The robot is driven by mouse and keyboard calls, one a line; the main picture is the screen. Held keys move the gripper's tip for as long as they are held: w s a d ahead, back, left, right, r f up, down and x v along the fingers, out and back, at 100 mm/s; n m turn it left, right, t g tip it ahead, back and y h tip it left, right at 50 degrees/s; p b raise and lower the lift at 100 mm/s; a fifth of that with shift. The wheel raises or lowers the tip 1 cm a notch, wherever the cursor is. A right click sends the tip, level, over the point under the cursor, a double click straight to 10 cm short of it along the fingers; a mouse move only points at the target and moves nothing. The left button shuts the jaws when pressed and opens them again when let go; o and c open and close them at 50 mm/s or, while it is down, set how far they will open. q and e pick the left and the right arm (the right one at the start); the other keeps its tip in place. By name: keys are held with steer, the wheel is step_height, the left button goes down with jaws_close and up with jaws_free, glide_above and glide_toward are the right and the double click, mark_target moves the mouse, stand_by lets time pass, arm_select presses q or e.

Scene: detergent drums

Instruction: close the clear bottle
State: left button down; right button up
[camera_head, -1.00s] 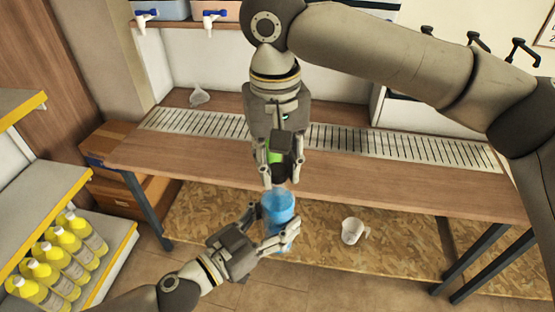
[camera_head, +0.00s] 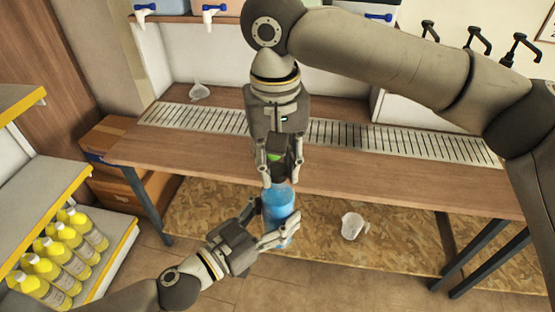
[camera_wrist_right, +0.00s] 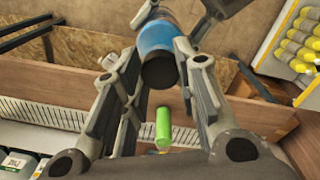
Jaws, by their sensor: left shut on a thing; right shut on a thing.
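The clear bottle (camera_head: 279,208) holds blue liquid and stands nearly upright in front of the bench edge. My left gripper (camera_head: 268,222) is shut around its body. My right gripper (camera_head: 279,180) points down from above, shut on a dark cap (camera_head: 281,175) at the bottle's top. In the right wrist view the black cap (camera_wrist_right: 159,71) sits between the right fingertips (camera_wrist_right: 160,66), in line with the blue bottle (camera_wrist_right: 157,36). Cap and bottle look touching; I cannot tell whether the cap is seated. The bottle's mouth is hidden.
The wooden bench (camera_head: 400,185) has a slatted drain strip (camera_head: 400,143). A clear jug (camera_head: 352,226) is on the lower board. Yellow bottles (camera_head: 62,258) fill a shelf at left. A green object (camera_wrist_right: 163,126) shows between my right gripper's links.

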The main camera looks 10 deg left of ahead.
steer(key=m, duration=0.4)
steer(key=shift+m, duration=0.4)
steer(key=m, duration=0.5)
steer(key=shift+a, duration=0.1)
steer(key=m, duration=0.5)
steer(key=shift+m, duration=0.3)
steer(key=m, duration=0.3)
steer(key=shift+w+m, duration=0.1)
steer(key=shift+m, duration=0.2)
steer(key=o, duration=0.6)
steer(key=shift+o, duration=0.2)
